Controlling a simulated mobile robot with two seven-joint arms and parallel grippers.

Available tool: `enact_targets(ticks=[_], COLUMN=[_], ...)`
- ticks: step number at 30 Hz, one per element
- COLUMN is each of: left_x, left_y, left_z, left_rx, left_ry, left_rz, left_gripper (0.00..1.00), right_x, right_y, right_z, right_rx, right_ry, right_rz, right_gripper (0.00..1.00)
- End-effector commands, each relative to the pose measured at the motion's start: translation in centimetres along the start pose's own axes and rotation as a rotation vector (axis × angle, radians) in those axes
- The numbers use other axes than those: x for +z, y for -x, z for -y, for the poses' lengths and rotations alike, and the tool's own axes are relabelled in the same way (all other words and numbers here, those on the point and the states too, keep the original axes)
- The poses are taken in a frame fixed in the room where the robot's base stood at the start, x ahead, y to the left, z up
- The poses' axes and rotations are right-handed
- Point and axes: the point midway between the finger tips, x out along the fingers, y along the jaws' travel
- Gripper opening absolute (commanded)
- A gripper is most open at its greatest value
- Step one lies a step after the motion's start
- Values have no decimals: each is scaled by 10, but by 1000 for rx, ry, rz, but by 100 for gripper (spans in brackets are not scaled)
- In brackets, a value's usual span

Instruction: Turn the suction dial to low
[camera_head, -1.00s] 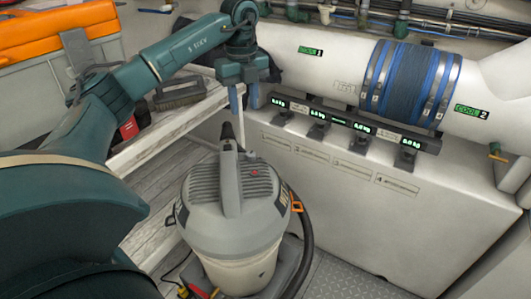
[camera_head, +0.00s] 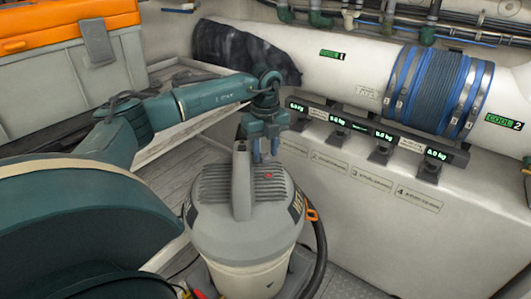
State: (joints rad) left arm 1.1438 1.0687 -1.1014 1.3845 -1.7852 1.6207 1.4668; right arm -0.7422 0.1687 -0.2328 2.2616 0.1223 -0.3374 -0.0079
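The grey vacuum (camera_head: 245,225) stands on the floor at the lower middle, with an upright grey handle (camera_head: 241,185) and vents on its domed lid. A small red spot (camera_head: 268,176) shows on the lid right of the handle. I cannot make out a suction dial or its marks. My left gripper (camera_head: 266,157) points down just above the lid's far side, right of the handle's top. Its two fingers look apart, with nothing seen between them. I cannot tell whether the fingertips touch the lid. My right gripper is out of view.
A white pipe with a blue-banded sleeve (camera_head: 437,92) runs along the back, above a row of lit scales (camera_head: 380,134) on a white ledge. An orange case (camera_head: 60,25) sits at upper left. A black hose (camera_head: 318,250) curves down the vacuum's right side.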

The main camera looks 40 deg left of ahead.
Motion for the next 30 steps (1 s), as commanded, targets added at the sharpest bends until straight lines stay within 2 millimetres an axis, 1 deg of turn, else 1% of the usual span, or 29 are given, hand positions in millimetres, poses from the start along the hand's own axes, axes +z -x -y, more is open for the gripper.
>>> enact_targets(ticks=[1,4,12,14,24,30], left_x=[0,0,0,0,0,0], left_y=[-5,-9,-10,-10,-10,-10], left_z=[0,0,0,0,0,0], left_rx=[1,0,0,0,0,0], left_ry=[0,-1,-1,-1,-1,-11], left_rz=[0,0,0,0,-1,-1], left_gripper=[36,36,36,32,4,3], right_x=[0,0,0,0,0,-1], right_y=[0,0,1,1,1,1], right_z=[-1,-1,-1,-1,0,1], right_rx=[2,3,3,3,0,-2], right_ry=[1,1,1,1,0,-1], right_rz=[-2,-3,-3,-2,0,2], right_gripper=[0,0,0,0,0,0])
